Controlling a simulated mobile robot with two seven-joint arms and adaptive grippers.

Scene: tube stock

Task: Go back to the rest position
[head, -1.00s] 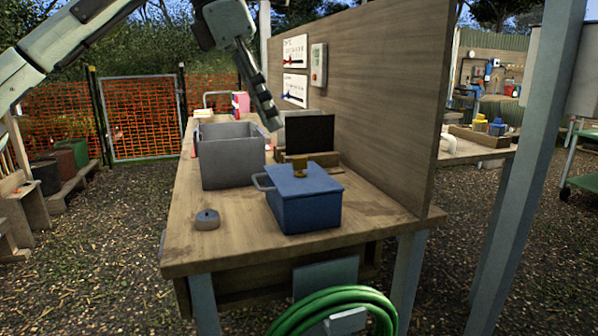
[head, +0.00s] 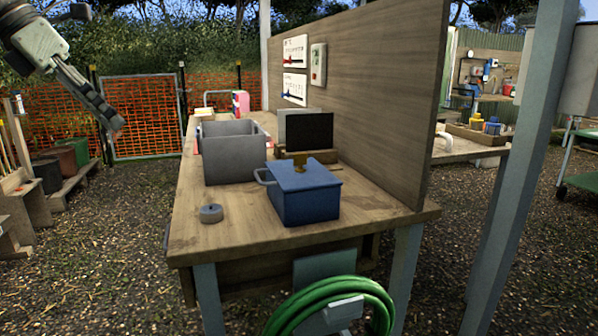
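My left gripper (head: 112,118) hangs in the air at the upper left, out to the left of the workbench (head: 240,235) and in front of the orange mesh fence. Its fingers point down and to the right. They look close together, but I cannot tell whether they are fully shut, and I see nothing held in them. My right gripper is not in view.
On the bench stand a grey bin (head: 232,160), a blue lidded box (head: 306,196), a small grey round object (head: 211,213) and a dark panel (head: 309,131). A wooden partition (head: 380,100) rises behind. A green hose (head: 330,305) hangs at the front.

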